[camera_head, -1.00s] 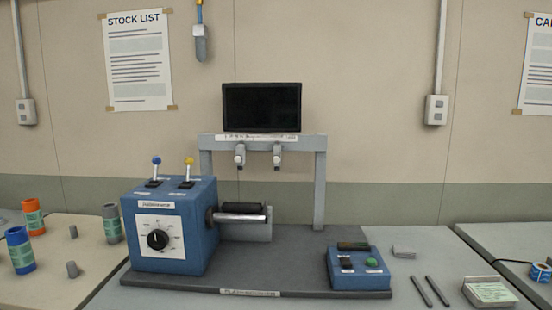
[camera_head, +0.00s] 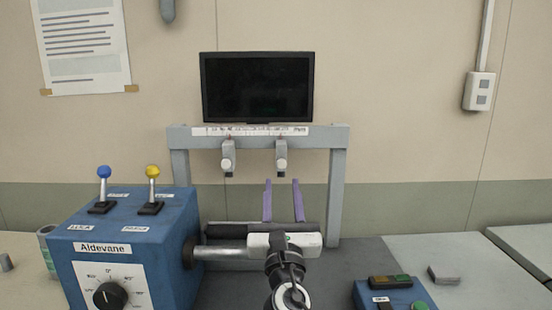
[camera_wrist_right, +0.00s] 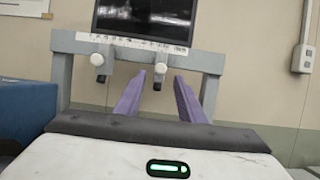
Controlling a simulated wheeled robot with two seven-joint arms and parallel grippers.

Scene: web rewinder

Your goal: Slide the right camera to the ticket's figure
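The right camera (camera_head: 281,158) is a small grey-white unit hanging from the crossbar of a grey frame, with the left camera (camera_head: 228,157) beside it. Both also hang in the right wrist view, where the right camera (camera_wrist_right: 158,80) shows between my finger tips. A white scale strip (camera_head: 250,131) runs along the crossbar; its figures are too small to read. My right gripper (camera_head: 282,182) has two purple fingers, spread apart and pointing up, below the right camera in the picture. Nothing shows between them. My left gripper is out of view. No ticket shows now.
A dark monitor (camera_head: 257,87) stands above the crossbar. A blue box (camera_head: 130,240) with two levers and a dial is at left, with a metal roller (camera_head: 218,252) projecting from it. A button box (camera_head: 395,295) is at lower right.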

